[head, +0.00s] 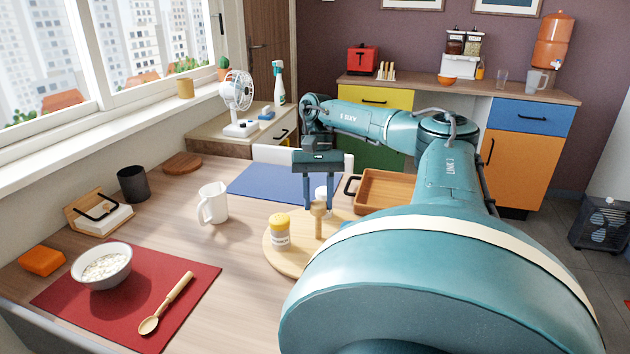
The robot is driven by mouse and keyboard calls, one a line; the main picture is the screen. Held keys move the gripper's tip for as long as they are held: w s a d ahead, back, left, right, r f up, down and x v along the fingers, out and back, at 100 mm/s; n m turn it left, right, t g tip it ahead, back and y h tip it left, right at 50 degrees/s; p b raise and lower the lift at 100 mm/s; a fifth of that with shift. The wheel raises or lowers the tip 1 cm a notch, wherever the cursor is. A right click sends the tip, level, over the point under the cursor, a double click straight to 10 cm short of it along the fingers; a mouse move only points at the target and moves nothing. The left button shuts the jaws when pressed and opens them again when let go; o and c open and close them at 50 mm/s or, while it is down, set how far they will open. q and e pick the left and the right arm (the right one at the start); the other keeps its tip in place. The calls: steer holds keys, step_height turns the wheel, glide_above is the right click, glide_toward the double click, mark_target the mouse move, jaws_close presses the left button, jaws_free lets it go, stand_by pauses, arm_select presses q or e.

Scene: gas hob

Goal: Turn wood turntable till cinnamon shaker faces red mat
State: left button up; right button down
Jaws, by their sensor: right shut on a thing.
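The round wood turntable (291,262) lies on the table, its right part hidden behind my right arm. A shaker with a yellow lid (279,232) stands upright on its left part, the side towards the red mat; its label is too small to read surely, so I cannot confirm it is the cinnamon shaker. A wooden knob (318,222) stands up from the turntable. My right gripper (319,206) points down and is shut on the knob's top. A white container (321,191) shows partly behind the fingers. The red mat (190,290) lies at the front left. My left gripper is out of view.
A bowl (102,268) and a wooden spoon (165,304) are on the red mat. A white mug (213,203) stands left of the turntable. A blue mat (262,184) and a wooden tray (385,205) lie behind. Bare table separates the red mat from the turntable.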

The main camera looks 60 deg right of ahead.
stand_by(0.5)
steer(key=c, duration=1)
jaws_free()
arm_select(q)
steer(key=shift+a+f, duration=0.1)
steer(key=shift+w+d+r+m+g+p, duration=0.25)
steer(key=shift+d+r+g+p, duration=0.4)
steer(key=shift+p, duration=2.5)
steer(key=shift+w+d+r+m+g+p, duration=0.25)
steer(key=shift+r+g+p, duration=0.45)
steer(key=shift+p, duration=2.45)
arm_select(e)
steer(key=v, duration=1.3)
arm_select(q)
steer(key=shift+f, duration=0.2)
